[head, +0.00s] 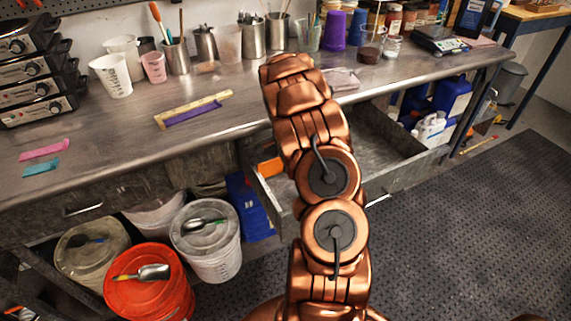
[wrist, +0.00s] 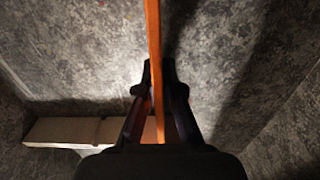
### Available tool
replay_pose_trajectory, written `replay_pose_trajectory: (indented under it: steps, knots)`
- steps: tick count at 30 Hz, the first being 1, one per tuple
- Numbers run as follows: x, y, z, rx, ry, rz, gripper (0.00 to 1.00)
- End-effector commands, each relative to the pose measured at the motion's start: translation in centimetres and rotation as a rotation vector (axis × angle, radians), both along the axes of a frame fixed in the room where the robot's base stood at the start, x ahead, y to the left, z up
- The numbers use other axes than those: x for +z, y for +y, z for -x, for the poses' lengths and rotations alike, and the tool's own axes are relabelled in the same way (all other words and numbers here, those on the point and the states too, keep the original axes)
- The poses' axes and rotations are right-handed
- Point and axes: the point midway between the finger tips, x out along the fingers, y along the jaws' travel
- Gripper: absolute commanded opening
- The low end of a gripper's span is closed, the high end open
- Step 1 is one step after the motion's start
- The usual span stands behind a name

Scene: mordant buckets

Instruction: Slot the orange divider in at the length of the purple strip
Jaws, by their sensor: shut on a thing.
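The orange divider (wrist: 154,35) stands edge-on between the fingers of my gripper (wrist: 158,72) in the wrist view, and my gripper is shut on it. In the head view a piece of the orange divider (head: 269,168) shows at the left side of the open drawer (head: 398,162). My arm hides my gripper and the rest of the divider there. The purple strip (head: 193,111) lies on the bench against a yellow ruler (head: 184,107). I cannot tell whether the divider touches the drawer floor.
A pale block (wrist: 60,131) lies in the drawer, left of my gripper in the wrist view. Pink (head: 45,150) and teal (head: 41,166) strips lie on the bench at left. Lidded buckets, one of them a red bucket (head: 165,300), stand below. The drawer's right part looks empty.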

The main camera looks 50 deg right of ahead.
Motion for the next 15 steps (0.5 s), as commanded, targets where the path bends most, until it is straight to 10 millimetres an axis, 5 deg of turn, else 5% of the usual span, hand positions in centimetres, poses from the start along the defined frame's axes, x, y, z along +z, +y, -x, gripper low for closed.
replay_pose_trajectory:
  steps: [9, 15]
  knots:
    - [-0.68, 0.01, -0.02, 0.0, 0.0, 0.0, 0.0]
    - [-0.64, 0.0, -0.01, 0.0, 0.0, 0.0, 0.24]
